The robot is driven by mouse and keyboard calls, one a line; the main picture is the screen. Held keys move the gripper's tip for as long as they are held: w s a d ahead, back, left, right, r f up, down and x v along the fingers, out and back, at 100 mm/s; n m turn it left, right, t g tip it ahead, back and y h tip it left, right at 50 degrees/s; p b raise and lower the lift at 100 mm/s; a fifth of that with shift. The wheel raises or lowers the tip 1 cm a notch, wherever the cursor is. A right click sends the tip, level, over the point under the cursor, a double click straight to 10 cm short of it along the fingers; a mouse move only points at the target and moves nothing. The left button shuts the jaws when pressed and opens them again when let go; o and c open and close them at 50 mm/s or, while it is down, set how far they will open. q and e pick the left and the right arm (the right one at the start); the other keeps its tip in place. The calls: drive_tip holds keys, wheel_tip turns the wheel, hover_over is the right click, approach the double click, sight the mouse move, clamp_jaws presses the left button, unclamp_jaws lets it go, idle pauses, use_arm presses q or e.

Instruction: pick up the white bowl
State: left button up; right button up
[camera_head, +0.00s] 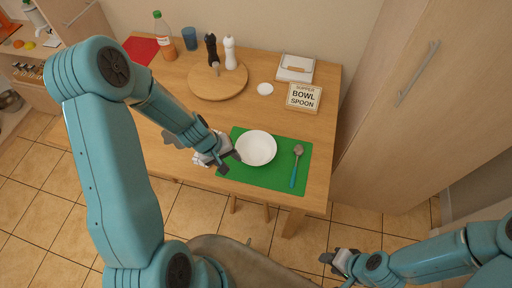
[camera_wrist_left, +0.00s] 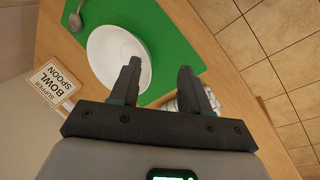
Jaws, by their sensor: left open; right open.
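The white bowl (camera_head: 257,148) stands upright on the green placemat (camera_head: 262,178) near the table's front edge. In the left wrist view the bowl (camera_wrist_left: 106,52) lies just beyond the fingers, and one finger overlaps its rim in the picture. My left gripper (camera_head: 229,160) is at the bowl's left side, open, with nothing visible between its fingers. Its two fingers (camera_wrist_left: 160,75) stand apart in the wrist view. I cannot tell whether a finger touches the bowl. My right gripper (camera_head: 338,262) is open, low at the bottom right, away from the table.
A spoon (camera_head: 295,166) with a blue handle lies right of the bowl on the mat. Behind are a sign (camera_head: 304,97) reading "SUPPER BOWL SPOON", a small white dish (camera_head: 265,89) and a round board (camera_head: 217,82) with two mills. A tall cabinet (camera_head: 410,100) stands at the right.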

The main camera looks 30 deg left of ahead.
use_arm(q)
drive_tip(key=w+a+r+n+t, duration=0.1)
drive_tip(key=a+r+n, duration=0.1)
drive_tip(key=a+r, duration=0.2)
drive_tip(key=b, duration=0.2)
approach(242, 156)
drive_tip(key=f, duration=0.1)
drive_tip(key=b+x, duration=0.2)
drive_tip(key=x, duration=0.2)
drive_tip(key=shift+f, duration=0.15)
drive_tip(key=b+x, duration=0.2)
drive_tip(key=x, duration=0.2)
drive_tip(key=shift+d+f+b, duration=0.25)
drive_tip(key=shift+b, duration=0.1)
drive_tip(key=shift+w+d+f, duration=0.1)
drive_tip(key=shift+w+f, duration=0.15)
drive_tip(key=shift+c, duration=0.3)
clamp_jaws()
